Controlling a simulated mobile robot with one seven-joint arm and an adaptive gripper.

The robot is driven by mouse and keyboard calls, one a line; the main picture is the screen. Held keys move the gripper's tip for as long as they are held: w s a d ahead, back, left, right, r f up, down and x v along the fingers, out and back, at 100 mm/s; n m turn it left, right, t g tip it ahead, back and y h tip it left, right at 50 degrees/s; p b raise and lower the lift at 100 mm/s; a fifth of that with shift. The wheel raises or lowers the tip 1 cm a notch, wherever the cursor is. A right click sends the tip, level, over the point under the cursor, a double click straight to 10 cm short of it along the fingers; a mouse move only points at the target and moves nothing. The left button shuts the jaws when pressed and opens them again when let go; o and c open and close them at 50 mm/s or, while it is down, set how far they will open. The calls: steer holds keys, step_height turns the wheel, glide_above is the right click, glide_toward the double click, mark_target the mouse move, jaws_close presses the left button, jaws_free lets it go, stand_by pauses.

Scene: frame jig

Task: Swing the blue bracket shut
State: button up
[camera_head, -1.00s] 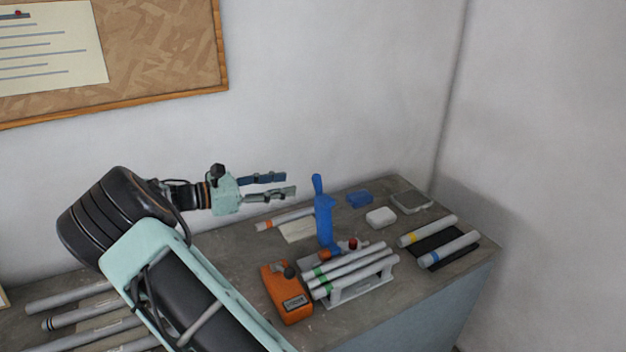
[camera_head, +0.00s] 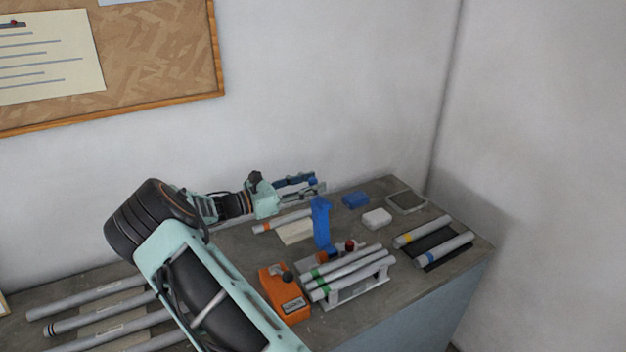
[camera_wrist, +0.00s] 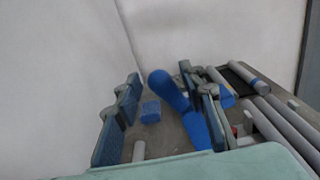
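The blue bracket (camera_head: 321,225) stands upright over the jig on the bench, its top just below my gripper's fingers in the head view. In the wrist view the blue bracket (camera_wrist: 172,92) has a rounded handle end and shows between the fingers, close to the right one. My gripper (camera_head: 318,185) is open, with a gap between its fingers, and holds nothing. In the wrist view my gripper (camera_wrist: 160,79) has one finger on each side of the picture. I cannot tell whether the right finger touches the bracket. The jig (camera_head: 345,290) carries several grey tubes with green bands.
An orange block (camera_head: 285,293) with a dark knob stands left of the jig. A blue block (camera_head: 355,200), a white block (camera_head: 377,218) and a grey tray (camera_head: 407,202) lie behind. Two tubes (camera_head: 445,248) lie on a dark mat at right. The wall is close behind.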

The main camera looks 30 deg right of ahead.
steer(key=shift+d, duration=0.45)
steer(key=shift+c, duration=0.4)
jaws_close()
